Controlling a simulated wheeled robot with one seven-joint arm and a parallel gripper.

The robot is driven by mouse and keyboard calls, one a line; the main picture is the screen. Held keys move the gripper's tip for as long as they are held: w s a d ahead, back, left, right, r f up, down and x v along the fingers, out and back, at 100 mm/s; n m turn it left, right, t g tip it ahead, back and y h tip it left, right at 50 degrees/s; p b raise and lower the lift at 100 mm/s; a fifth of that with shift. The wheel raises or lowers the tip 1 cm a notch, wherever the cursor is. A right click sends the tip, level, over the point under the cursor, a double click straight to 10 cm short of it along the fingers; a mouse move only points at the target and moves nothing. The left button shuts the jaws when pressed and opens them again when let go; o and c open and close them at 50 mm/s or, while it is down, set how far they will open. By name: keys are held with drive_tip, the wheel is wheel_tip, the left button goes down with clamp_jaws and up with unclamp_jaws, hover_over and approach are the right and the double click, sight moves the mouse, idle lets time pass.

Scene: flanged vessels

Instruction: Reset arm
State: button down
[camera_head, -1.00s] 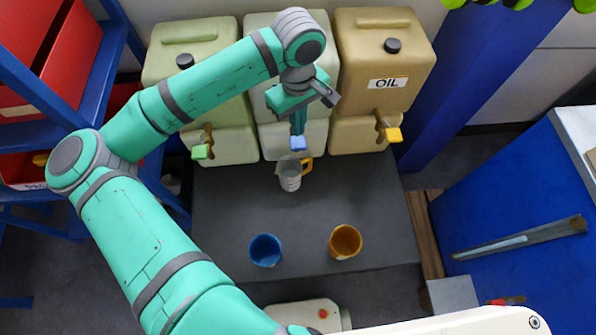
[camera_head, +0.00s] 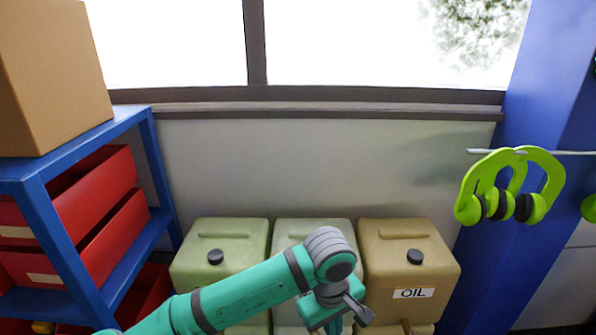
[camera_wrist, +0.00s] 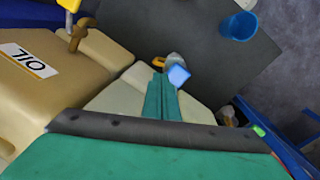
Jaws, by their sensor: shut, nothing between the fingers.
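My gripper (camera_wrist: 161,96) is shut and empty, its teal fingers together in the wrist view. They point down in front of the middle canister, near a blue tap handle (camera_wrist: 178,75); I cannot tell whether they touch it. In the head view my arm reaches in from the bottom edge, elbow bent before the canisters, and the fingertips are cut off. A clear jug with an orange handle (camera_wrist: 172,60) shows beyond the tap, partly hidden. A blue cup (camera_wrist: 238,26) stands on the dark surface.
A green canister (camera_head: 225,250), a pale canister (camera_head: 310,228) and a tan OIL canister (camera_head: 400,250) stand along the wall. A blue shelf (camera_head: 50,215) with red bins is at left. Green ear defenders (camera_head: 515,185) hang on a blue column at right.

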drive_tip(key=w+d+r+m+t+h, duration=0.1)
drive_tip(key=d+r+t+h, duration=0.25)
drive_tip(key=d+h, duration=0.6)
drive_tip(key=w+d+r+m+t+h, duration=0.15)
drive_tip(key=d+r+h, duration=0.3)
drive_tip(key=d, duration=0.95)
drive_tip(key=s+a+f+n+t+y, duration=0.3)
drive_tip(key=s+a+f+t+y, duration=0.25)
drive_tip(key=a+f, duration=0.3)
drive_tip(key=s+a+f+n+t+y, duration=0.4)
drive_tip(key=a+f+t+y, duration=0.2)
drive_tip(key=a+f, duration=0.25)
drive_tip(key=s+a+f+m+y, duration=0.1)
drive_tip(key=s+a+m, duration=0.2)
drive_tip(key=s+a, duration=0.2)
drive_tip(key=s+a+f+m+g+y, duration=0.1)
drive_tip(key=s+a+m, duration=0.2)
drive_tip(key=s, duration=0.7)
drive_tip(key=s+a+f+m+y, duration=0.1)
drive_tip(key=s+a+m, duration=0.2)
drive_tip(key=s+a, duration=0.3)
drive_tip(key=shift+s+a+f+m+y, duration=0.35)
drive_tip(key=shift+s+f, duration=0.05)
drive_tip(key=shift+s, duration=0.75)
